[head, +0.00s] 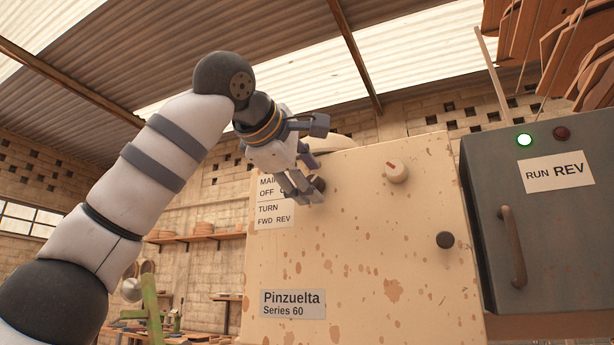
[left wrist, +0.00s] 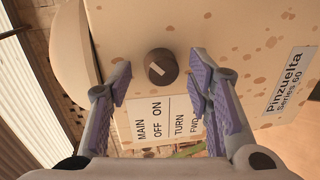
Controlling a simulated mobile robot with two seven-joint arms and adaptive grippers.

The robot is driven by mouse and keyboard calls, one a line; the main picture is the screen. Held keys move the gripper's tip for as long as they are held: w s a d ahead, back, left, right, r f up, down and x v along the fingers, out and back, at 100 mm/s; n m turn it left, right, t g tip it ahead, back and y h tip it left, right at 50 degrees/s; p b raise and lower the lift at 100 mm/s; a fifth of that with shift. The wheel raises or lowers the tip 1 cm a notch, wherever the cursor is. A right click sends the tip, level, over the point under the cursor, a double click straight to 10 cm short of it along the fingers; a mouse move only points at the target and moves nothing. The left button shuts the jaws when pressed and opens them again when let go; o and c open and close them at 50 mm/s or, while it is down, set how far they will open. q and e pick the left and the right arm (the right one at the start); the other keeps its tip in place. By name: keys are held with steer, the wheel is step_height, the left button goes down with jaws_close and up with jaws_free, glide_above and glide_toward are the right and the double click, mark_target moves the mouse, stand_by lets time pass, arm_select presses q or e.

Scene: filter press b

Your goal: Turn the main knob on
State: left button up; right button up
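The main knob is a dark brown round knob (left wrist: 160,67) with a pale pointer line in the left wrist view. It sits on the cream panel (head: 370,240) beside the label (left wrist: 150,120) reading MAIN, OFF, ON, TURN and FWD. In the head view the knob (head: 319,184) shows only partly behind my fingers. My left gripper (head: 302,190) is at the panel's upper left, close to the knob. In the left wrist view its purple-padded fingers (left wrist: 160,90) are spread apart, with the knob between and slightly beyond the tips. I see no contact. My right gripper is out of view.
A cream knob with a red mark (head: 397,171) and a black knob (head: 445,240) are farther right on the panel.

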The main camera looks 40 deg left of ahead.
arm_select(q)
steer(key=shift+s, duration=0.1)
steer(key=v, duration=1.2)
